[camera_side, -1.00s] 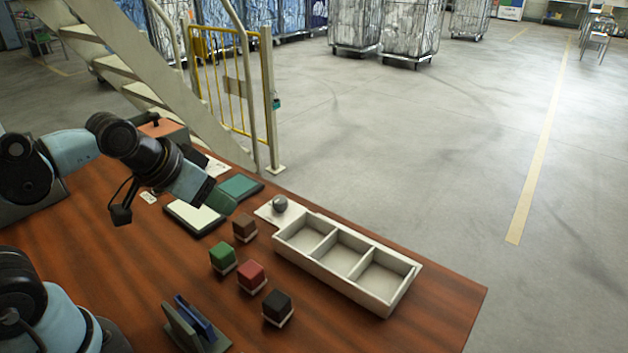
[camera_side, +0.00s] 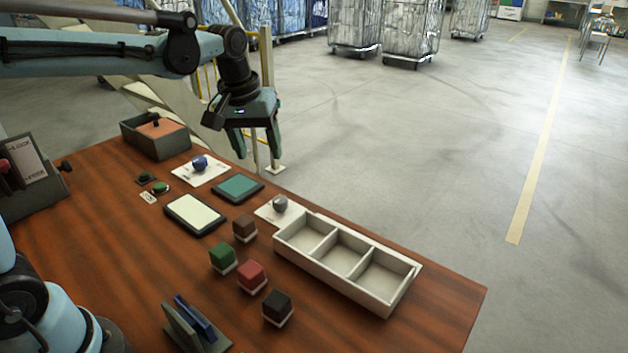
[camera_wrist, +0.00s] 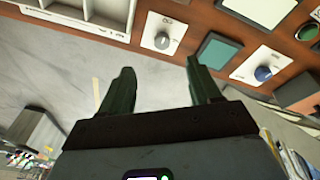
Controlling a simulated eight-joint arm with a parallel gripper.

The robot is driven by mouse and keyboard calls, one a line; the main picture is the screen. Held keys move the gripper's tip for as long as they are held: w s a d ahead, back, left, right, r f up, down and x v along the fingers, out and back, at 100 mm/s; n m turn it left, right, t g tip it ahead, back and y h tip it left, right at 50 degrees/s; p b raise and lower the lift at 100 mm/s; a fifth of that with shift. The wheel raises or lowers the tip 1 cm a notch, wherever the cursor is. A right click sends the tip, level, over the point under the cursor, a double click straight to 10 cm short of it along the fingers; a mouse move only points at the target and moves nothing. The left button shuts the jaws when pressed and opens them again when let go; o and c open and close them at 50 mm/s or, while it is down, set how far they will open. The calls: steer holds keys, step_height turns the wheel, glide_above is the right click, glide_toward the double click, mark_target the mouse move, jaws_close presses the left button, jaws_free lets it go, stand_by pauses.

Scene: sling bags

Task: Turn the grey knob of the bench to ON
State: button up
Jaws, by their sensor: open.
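The grey knob (camera_side: 280,203) sits on a white plate (camera_side: 265,211) at the back edge of the wooden bench (camera_side: 110,240). In the wrist view the grey knob (camera_wrist: 162,41) shows near the top, with small markings on its plate too small to read. My gripper (camera_side: 257,150) is open and empty. It hangs fingers down above the far edge of the bench, up and to the left of the grey knob in the side view, clear of it. In the wrist view my gripper (camera_wrist: 158,80) has its fingers well apart, with the knob beyond them.
A blue knob (camera_side: 199,163) on its own plate is to the left. A green pad (camera_side: 239,187) and a white pad (camera_side: 195,213) lie between. A three-compartment tray (camera_side: 345,268) adjoins the grey knob's plate.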

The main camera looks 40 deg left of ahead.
mark_target(280, 198)
steer(key=w+a+f+n+g, duration=0.2)
steer(key=w+f+n, duration=0.15)
steer(key=w, duration=0.25)
steer(key=shift+m, duration=0.25)
steer(key=f, duration=1.2)
steer(key=shift+w+d+f, duration=0.15)
steer(key=shift+d+f, duration=0.05)
steer(key=c, duration=1.1)
steer(key=shift+o, duration=0.2)
